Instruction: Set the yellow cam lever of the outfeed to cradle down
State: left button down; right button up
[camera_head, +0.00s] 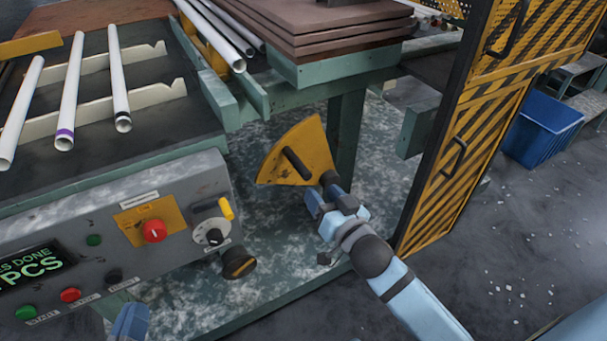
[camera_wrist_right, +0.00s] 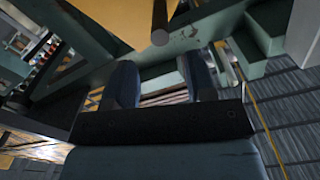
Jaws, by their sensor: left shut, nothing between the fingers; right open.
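The yellow cam lever (camera_head: 313,143) is a fan-shaped yellow plate with a dark bar handle (camera_head: 297,163), beside the green table leg in the head view. The yellow plate also fills the top of the right wrist view (camera_wrist_right: 112,14), with the round end of the dark bar (camera_wrist_right: 160,36) hanging down. My right gripper (camera_head: 328,193) is just below and right of the plate. In the wrist view its two fingers (camera_wrist_right: 161,80) are apart, with the bar end beyond them and nothing held. Only a blue tip of my left gripper (camera_head: 131,321) shows at the bottom edge; it is shut and empty.
A grey control panel (camera_head: 120,235) with buttons, a red knob and a yellow-handled dial stands left. White tubes (camera_head: 70,95) lie on a rack behind it. A yellow-black striped gate (camera_head: 455,150) stands close right of my right arm. A blue bin (camera_head: 540,130) is beyond.

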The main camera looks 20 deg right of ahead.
aim_at(304, 172)
jog(key=w, duration=0.2)
jog(key=w+b, duration=0.1)
jog(key=w, duration=0.5)
jog(key=shift+w+a, duration=0.1)
jog(key=shift+a, duration=0.2)
jog(key=shift+w, duration=0.3)
pick_arm(q)
jog(key=r, duration=0.1)
jog(key=d+r+t+h, duration=0.1)
jog(key=r, duration=0.1)
jog(key=shift+s, duration=0.2)
pick_arm(e)
jog(key=shift+c, duration=0.3)
grip_shut()
pick_arm(q)
jog(key=shift+a, duration=0.1)
